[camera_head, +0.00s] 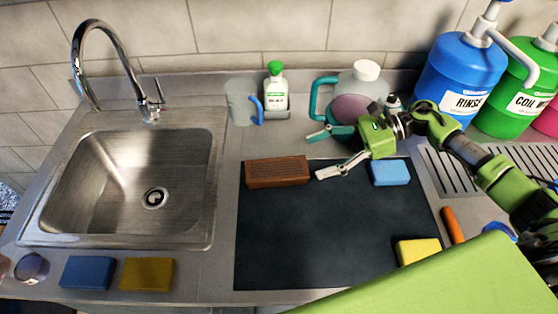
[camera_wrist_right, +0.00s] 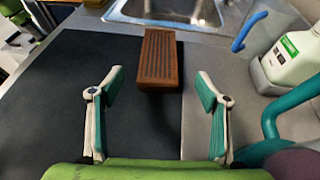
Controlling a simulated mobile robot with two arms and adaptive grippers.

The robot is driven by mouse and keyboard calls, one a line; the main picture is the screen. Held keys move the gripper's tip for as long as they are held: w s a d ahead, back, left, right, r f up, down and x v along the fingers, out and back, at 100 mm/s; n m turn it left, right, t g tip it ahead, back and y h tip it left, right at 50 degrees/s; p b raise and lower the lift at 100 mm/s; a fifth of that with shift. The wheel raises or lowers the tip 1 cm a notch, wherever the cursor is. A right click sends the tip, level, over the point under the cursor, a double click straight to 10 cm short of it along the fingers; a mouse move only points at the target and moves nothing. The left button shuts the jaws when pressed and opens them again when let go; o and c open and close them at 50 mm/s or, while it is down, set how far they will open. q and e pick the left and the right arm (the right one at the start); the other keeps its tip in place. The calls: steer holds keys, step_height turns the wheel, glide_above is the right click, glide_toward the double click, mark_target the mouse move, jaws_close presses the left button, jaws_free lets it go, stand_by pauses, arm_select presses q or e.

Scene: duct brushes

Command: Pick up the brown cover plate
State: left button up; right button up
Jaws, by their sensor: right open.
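The brown cover plate (camera_head: 278,172) is a slatted rectangular block at the back left edge of the dark mat (camera_head: 320,235). In the right wrist view the cover plate (camera_wrist_right: 159,58) lies ahead, between the lines of the two fingers and beyond their tips. My right gripper (camera_head: 322,153) is open and empty, just right of the cover plate and apart from it. In the right wrist view the open right gripper (camera_wrist_right: 160,90) shows both teal-padded fingers spread wide. My left gripper is not in view.
A steel sink (camera_head: 130,190) lies left. Behind are a clear jug (camera_head: 241,101), a green-capped bottle (camera_head: 276,92) and a teal-handled jug (camera_head: 355,95). A blue block (camera_head: 390,172) and a yellow block (camera_head: 417,250) sit on the mat's right. The mat's middle is clear.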

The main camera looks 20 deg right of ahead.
mark_target(278, 168)
steer(key=p+x, duration=0.1)
steer(key=x, duration=0.5)
steer(key=shift+s+a+r+p, duration=0.15)
steer(key=shift+r+p, duration=0.1)
steer(key=shift+p, duration=0.15)
steer(key=shift+a+f, duration=0.1)
steer(key=shift+f, duration=0.05)
steer(key=p+x, duration=0.1)
steer(key=x, duration=0.3)
steer(key=shift+a+p, duration=0.25)
steer(key=shift+p, duration=0.15)
steer(key=shift+w+a+f, duration=0.25)
steer(key=shift+a, duration=0.2)
steer(key=c, duration=1.4)
